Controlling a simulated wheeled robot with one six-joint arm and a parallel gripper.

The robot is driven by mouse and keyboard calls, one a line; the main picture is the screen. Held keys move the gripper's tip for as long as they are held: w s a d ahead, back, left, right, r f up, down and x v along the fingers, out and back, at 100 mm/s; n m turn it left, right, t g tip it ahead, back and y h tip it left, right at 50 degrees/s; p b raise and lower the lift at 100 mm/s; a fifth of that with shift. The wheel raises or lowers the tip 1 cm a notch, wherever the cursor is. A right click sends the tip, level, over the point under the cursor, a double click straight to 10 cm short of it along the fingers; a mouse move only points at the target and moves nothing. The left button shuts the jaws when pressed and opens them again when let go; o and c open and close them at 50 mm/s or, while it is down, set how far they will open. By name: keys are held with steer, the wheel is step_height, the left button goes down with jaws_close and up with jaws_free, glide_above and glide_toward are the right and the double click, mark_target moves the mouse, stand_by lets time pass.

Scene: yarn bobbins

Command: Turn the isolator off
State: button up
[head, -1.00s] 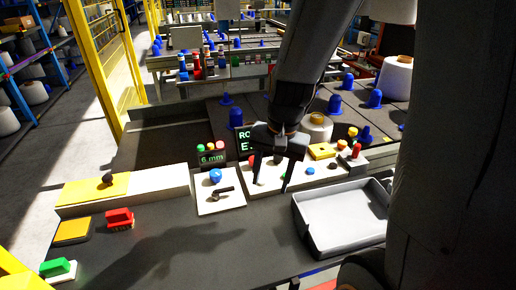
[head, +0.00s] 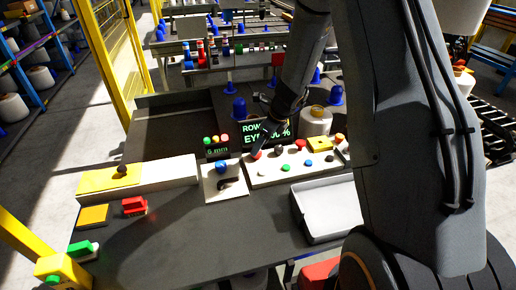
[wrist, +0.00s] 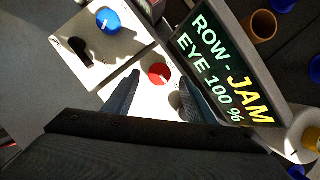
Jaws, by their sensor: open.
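I see several controls but cannot read which is the isolator. A white plate (head: 236,194) carries a blue knob (head: 222,166) and a black lever (head: 228,184); both knob (wrist: 108,20) and lever (wrist: 80,47) show in the wrist view. A red button (wrist: 158,73) sits at the left end of a white panel (head: 264,178). My gripper (wrist: 157,82) is open and empty, its fingertips either side of the red button in the picture; contact cannot be told. A red handle block (head: 134,206) and a green handle block (head: 84,248) stand at the left.
A screen (head: 266,132) reading "ROW - JAM, EYE 100 %" stands behind the panel. A smaller display (head: 216,150) reads 6 mm. A grey tray (head: 328,208) lies in front right. Yarn cone and blue bobbins stand behind. The dark front tabletop (head: 210,235) is clear.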

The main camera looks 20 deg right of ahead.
steer(key=shift+x, duration=1.55)
steer(key=c, duration=1)
